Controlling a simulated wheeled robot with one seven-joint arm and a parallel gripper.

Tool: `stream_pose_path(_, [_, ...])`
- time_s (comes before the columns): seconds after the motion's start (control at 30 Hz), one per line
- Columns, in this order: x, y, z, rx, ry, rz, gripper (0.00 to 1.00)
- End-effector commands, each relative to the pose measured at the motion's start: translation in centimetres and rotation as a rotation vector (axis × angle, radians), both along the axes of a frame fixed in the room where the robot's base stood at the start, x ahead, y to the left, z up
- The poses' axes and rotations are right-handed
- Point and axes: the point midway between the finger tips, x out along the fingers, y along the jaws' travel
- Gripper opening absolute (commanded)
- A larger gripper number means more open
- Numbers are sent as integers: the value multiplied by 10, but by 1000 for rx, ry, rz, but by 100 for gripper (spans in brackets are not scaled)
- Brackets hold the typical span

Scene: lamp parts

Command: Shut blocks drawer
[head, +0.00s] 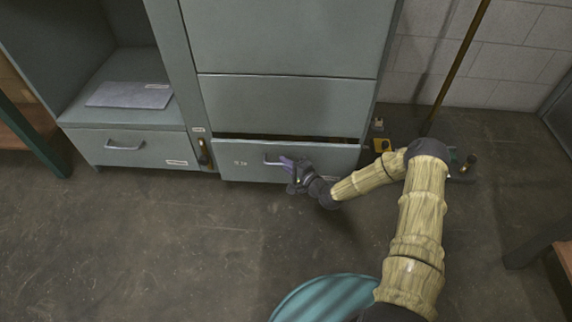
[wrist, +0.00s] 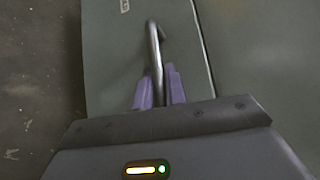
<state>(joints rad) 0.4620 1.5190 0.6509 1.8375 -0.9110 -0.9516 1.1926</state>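The lower drawer (head: 238,166) of the grey-green cabinet stands slightly open, with a dark gap along its top edge. Its front has a small label too small to read, so I cannot confirm that it is the blocks drawer. A metal bar handle (head: 272,160) is on its front and also shows in the wrist view (wrist: 153,40). My gripper (head: 288,163) is at this handle. In the wrist view, its purple fingers (wrist: 158,88) lie close on either side of the bar and appear shut on it. The drawer's contents are hidden.
Another drawer (head: 135,147) at the left is shut, below an open shelf with a grey panel (head: 130,95). Small items, one yellow (head: 381,145), lie on a dark base right of the cabinet, beside a pole (head: 458,65).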

Motion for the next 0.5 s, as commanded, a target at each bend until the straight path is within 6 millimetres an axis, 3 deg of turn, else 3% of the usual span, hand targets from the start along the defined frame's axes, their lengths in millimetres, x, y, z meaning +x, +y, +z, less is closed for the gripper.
stream_pose_path(0.23, [6,0,-2,0,-1,0,0])
stream_pose_path(0.5, [42,-2,-3,-2,-4,-1,0])
